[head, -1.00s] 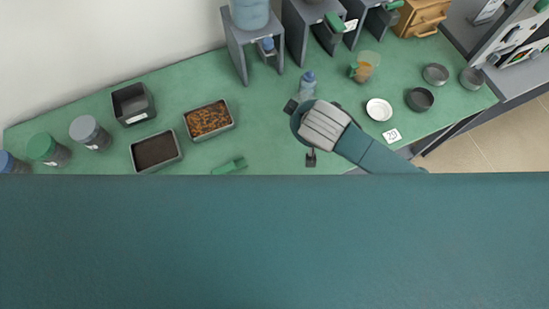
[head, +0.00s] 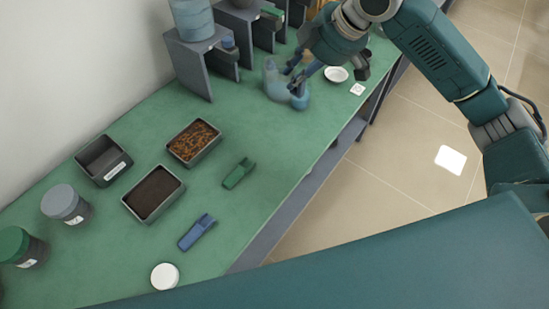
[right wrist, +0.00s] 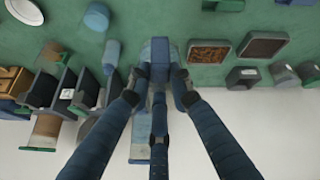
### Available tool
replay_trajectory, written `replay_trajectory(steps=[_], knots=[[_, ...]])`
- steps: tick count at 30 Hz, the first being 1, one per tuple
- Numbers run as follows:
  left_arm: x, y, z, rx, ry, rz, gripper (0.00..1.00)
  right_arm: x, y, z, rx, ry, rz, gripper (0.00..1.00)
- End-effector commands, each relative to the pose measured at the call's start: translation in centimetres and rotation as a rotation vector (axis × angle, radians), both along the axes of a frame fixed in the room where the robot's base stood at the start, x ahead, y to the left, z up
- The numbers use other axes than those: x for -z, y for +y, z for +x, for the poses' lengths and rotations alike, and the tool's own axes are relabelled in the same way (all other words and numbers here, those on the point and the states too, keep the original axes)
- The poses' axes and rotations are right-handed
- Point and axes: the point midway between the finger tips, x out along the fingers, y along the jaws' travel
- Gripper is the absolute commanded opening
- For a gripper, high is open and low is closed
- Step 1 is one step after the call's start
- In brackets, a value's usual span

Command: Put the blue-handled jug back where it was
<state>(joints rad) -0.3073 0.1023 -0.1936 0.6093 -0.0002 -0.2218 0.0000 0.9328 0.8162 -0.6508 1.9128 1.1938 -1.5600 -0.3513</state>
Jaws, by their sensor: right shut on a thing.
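My right gripper (head: 296,78) is over the far part of the green bench, its arm coming in from the right. It is shut on the blue handle of the jug, with a pale translucent body (head: 275,85) beside the fingers. In the right wrist view the blue handle (right wrist: 160,50) sits between the fingertips (right wrist: 160,75); the jug's body is mostly hidden there. I cannot tell whether the jug touches the bench. My left gripper is out of view.
A blue round vessel (head: 300,99) is close by the gripper; a white dish (head: 336,74) lies to its right. Grey stands (head: 202,68) line the wall behind. Trays (head: 153,194) and scoops (head: 197,232) lie nearer. The bench between scoops and gripper is clear.

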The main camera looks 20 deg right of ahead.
Motion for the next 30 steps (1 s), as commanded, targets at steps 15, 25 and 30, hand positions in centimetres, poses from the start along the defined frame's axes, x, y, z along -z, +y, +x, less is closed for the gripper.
replay_trajectory(steps=[15,25,30], knots=[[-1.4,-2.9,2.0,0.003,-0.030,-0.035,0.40,10.0,-0.1,-0.2,-0.020,0.009,-0.001,0.00],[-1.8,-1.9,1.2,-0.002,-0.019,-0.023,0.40,15.0,-0.1,0.0,-0.021,0.001,-0.001,0.00],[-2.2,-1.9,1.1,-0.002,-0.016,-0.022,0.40,17.3,-0.1,-0.1,-0.020,0.005,-0.001,0.00]])
